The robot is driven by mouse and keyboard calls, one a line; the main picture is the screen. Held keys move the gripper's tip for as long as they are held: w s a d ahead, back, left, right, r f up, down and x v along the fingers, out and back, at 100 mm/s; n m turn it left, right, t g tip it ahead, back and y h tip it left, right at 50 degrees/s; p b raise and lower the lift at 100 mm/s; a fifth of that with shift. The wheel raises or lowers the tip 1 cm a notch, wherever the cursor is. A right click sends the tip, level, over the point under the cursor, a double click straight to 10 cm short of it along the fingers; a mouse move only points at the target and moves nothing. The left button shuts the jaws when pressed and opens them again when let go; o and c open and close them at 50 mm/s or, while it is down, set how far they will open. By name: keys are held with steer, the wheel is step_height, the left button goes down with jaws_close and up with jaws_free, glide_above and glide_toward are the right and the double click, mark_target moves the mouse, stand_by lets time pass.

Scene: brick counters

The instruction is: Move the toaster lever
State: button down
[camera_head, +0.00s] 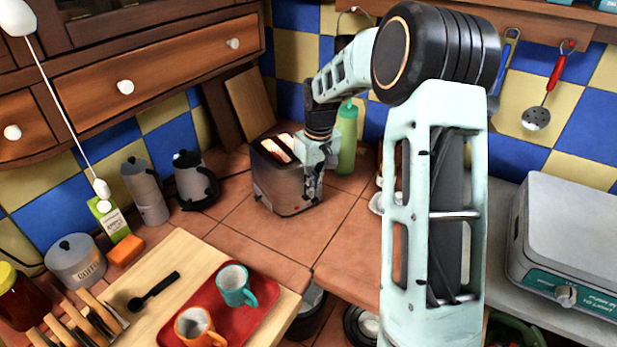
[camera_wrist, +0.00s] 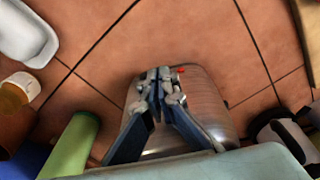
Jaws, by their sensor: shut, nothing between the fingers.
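The silver toaster (camera_head: 280,187) stands on the tiled counter near the back corner, with bread showing in its top slots. In the wrist view the toaster (camera_wrist: 203,98) lies under and around my fingers, and a small red spot (camera_wrist: 181,70) shows beside the fingertips. My gripper (camera_head: 313,190) hangs pointing down at the toaster's right end. In the wrist view my gripper (camera_wrist: 160,84) is shut with its fingertips together and nothing between them. The lever cannot be made out; my fingers cover part of that end. I cannot tell whether they touch the toaster.
A green bottle (camera_head: 347,140) stands close behind my gripper. A kettle (camera_head: 193,182) and a moka pot (camera_head: 146,192) stand left of the toaster. A red tray (camera_head: 262,322) with two mugs lies on a wooden board in front. The tiles before the toaster are clear.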

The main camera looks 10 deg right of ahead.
steer(key=shift+s+d+r, duration=0.15)
steer(key=shift+s+d, duration=0.05)
steer(key=shift+s, duration=0.2)
steer(key=shift+s+d+r, duration=0.15)
steer(key=shift+s, duration=0.25)
step_height(320, 180, up, 12)
steer(key=s, duration=0.1)
steer(key=shift+d, duration=0.2)
